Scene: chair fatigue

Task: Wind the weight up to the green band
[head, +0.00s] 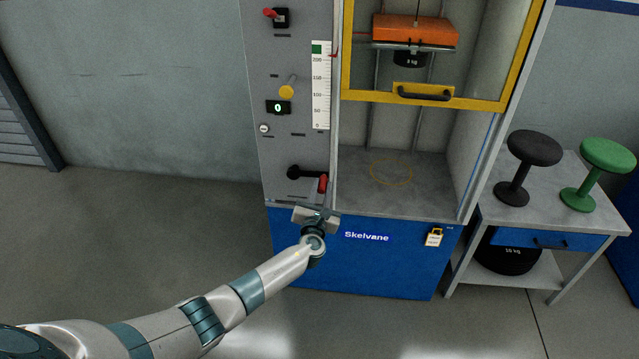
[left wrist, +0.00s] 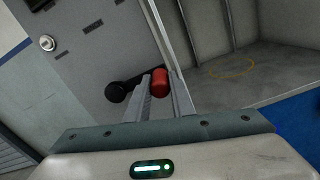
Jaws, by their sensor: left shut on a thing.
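The weight (head: 415,33), an orange block with a black piece under it, hangs on a cable high in the test cabinet. A white scale (head: 321,95) has a green band (head: 317,49) at its top; a small red pointer (head: 334,55) is at about the height of the band's lower edge. The black crank (head: 304,173) points right, slightly down, with a red handle (head: 323,184). In the left wrist view the red handle (left wrist: 160,82) lies between the fingers of my left gripper (left wrist: 161,90), which is shut on it. My right gripper is out of view.
A yellow-framed door (head: 422,97) is raised below the weight. The cabinet floor (head: 420,190) is bare except for a yellow ring mark. A side table (head: 535,218) at right holds a black stool (head: 534,148) and a green stool (head: 607,156). Left floor is clear.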

